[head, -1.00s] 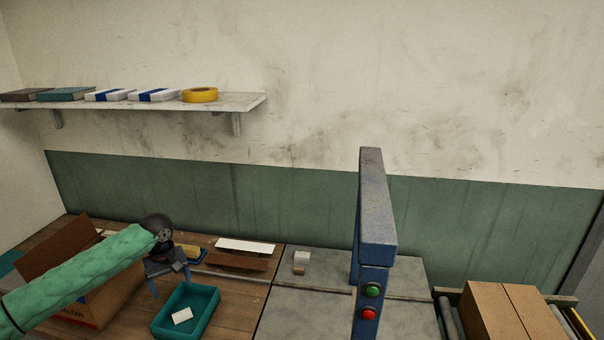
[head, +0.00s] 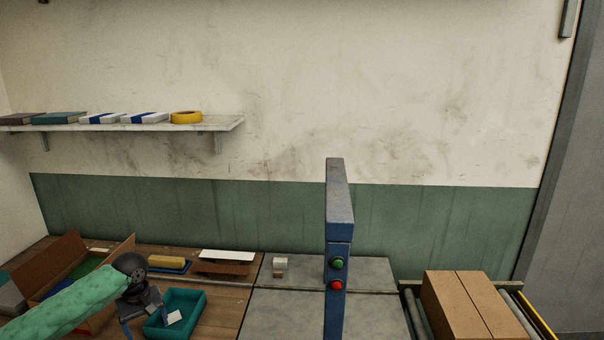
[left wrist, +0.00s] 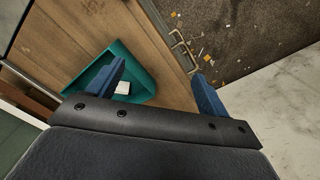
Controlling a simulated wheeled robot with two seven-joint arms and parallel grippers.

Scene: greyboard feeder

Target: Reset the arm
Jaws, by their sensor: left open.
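My left arm in its green sleeve comes in from the left in the head view. Its gripper (head: 140,326) hangs over the wooden bench beside the teal tray (head: 203,300). In the left wrist view the two blue fingers of the left gripper (left wrist: 160,84) are wide apart with nothing between them. The teal tray (left wrist: 143,86) lies below, with a small white block (left wrist: 123,87) in it, partly near the left finger. My right gripper is not in view.
An open cardboard box (head: 104,257) stands behind my left arm. A blue post with green and red buttons (head: 338,240) rises from the grey worktop. A closed carton (head: 470,305) sits on rollers at the right. A shelf (head: 225,124) holds books and yellow tape.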

